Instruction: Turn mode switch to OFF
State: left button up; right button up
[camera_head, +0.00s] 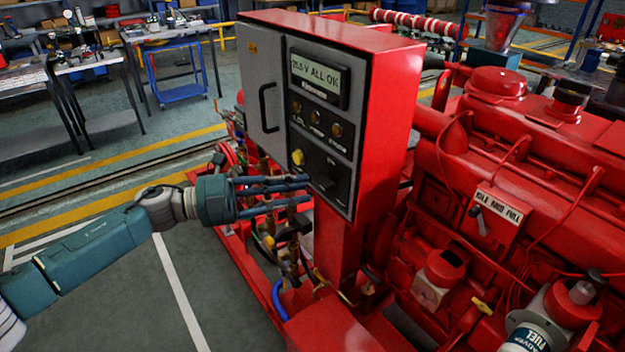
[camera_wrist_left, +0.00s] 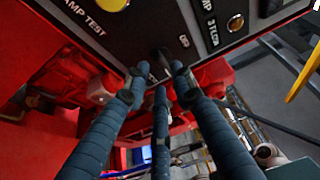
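The mode switch (camera_head: 325,182) is a dark knob low on the panel of the red and grey control box (camera_head: 383,110). In the left wrist view the switch (camera_wrist_left: 160,56) shows just beyond my fingertips. Which position it points to is too small and partly hidden to tell. My left gripper (camera_head: 305,184) reaches in from the left with its fingers pointing at the switch. In the left wrist view my left gripper (camera_wrist_left: 159,70) has its fingers spread, with a gap between the tips. Contact with the switch cannot be told. My right gripper is not in view.
A yellow lamp test button (camera_head: 298,157) sits just above the switch, beside the fingers. A door handle (camera_head: 268,108) sticks out at the left. The red engine (camera_head: 540,150) fills the right.

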aim_at(318, 185)
pick_arm(q)
jog(key=x, duration=0.2)
jog(key=shift+w+d+r, duration=0.1)
jog(key=shift+d, duration=0.2)
jog(key=shift+w+d+p, duration=0.2)
jog(key=shift+d+p, duration=0.15)
jog(key=shift+d, duration=0.2)
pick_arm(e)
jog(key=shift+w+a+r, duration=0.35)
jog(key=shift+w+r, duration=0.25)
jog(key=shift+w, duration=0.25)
pick_arm(q)
grip_shut()
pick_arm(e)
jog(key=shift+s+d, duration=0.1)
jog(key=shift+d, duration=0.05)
